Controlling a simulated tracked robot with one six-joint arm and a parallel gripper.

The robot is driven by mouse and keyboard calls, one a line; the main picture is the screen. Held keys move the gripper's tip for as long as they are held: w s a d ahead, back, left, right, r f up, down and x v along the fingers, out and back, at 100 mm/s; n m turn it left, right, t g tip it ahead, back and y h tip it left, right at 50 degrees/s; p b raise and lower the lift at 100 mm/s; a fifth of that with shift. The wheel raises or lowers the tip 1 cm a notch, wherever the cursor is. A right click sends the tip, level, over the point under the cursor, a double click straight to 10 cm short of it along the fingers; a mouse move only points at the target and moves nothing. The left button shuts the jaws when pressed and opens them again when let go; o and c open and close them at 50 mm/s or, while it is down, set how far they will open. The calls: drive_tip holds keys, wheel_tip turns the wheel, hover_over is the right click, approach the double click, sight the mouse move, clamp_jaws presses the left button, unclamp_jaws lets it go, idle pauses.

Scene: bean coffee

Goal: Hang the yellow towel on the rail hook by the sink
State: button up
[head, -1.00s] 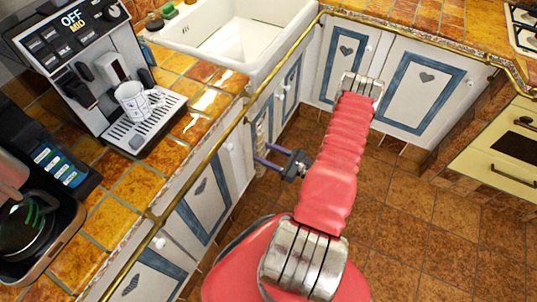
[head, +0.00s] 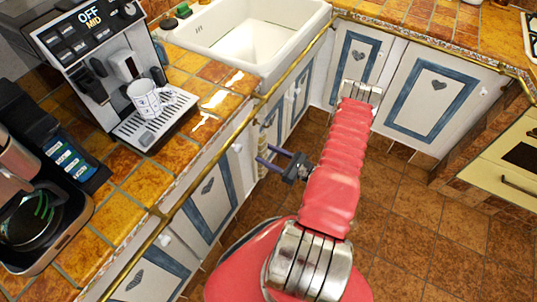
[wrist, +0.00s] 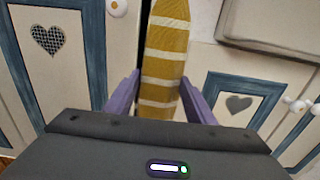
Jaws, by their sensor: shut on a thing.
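The yellow towel with white stripes (wrist: 167,45) runs from the top edge of the wrist view down between my two purple fingers. My gripper (wrist: 160,98) is shut on its lower part. In the head view my gripper (head: 268,154) is beside the cabinet fronts, below the counter edge near the sink (head: 262,42). A narrow pale strip by the fingertips there may be the towel seen edge-on. A brass rail (head: 150,235) runs along the counter edge.
A coffee machine (head: 88,42) with a patterned cup (head: 145,98) stands on the tiled counter at left, near a coffee pot (head: 32,222). White cabinets with blue frames (head: 428,95) line the corner. A cream oven front (head: 510,165) is at right. The tiled floor (head: 400,215) is clear.

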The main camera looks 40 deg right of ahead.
idle(0.4)
drive_tip(key=o, duration=1.2)
drive_tip(key=shift+c, duration=0.2)
drive_tip(key=shift+s, duration=0.15)
drive_tip(key=v, duration=1.3)
drive_tip(key=shift+s, duration=0.2)
